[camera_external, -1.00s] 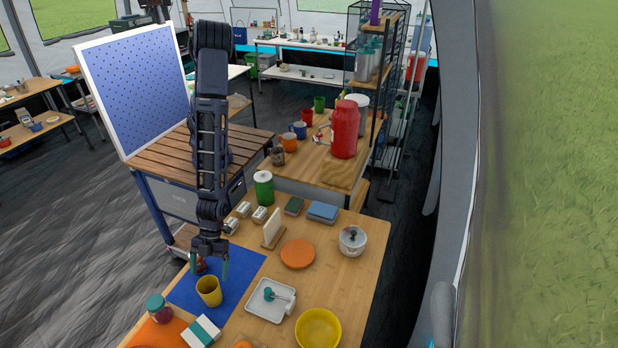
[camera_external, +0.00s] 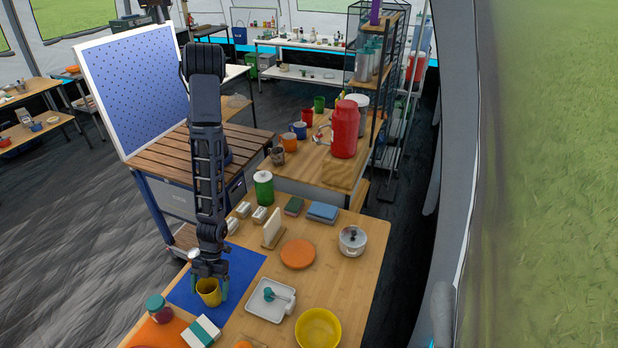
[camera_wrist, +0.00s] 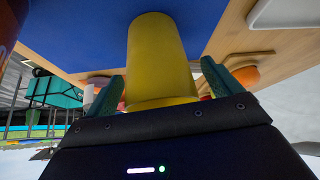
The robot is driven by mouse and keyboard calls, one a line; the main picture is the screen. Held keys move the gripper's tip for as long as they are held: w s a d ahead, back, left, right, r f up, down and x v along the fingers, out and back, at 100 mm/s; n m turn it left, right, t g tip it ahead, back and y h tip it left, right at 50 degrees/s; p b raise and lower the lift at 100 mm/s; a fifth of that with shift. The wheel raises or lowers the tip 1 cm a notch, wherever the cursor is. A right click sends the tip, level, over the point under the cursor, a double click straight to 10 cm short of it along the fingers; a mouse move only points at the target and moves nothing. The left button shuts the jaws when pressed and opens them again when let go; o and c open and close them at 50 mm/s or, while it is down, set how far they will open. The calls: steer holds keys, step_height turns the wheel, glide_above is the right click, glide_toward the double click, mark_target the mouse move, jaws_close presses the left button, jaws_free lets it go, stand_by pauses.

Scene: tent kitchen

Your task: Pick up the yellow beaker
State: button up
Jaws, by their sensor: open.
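The yellow beaker (camera_external: 208,293) stands upright on the blue mat (camera_external: 245,268) near the front left of the wooden table. My gripper (camera_external: 210,281) is open and reaches down to it, with one green-tipped finger on each side of the beaker. In the wrist view the beaker (camera_wrist: 158,60) fills the middle between the two fingertips of my gripper (camera_wrist: 162,85). Whether the fingers touch its wall I cannot tell. Part of the beaker's far rim is hidden behind my gripper in the external view.
A red jar with a teal lid (camera_external: 159,308) stands left of the beaker. A teal-and-white box (camera_external: 201,331) lies in front. A white tray (camera_external: 269,299) and a yellow bowl (camera_external: 318,329) lie to the right. An orange disc (camera_external: 297,254) lies farther back.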

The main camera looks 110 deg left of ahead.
steer(key=c, duration=1)
steer(key=shift+r, duration=0.15)
steer(key=shift+c, duration=0.3)
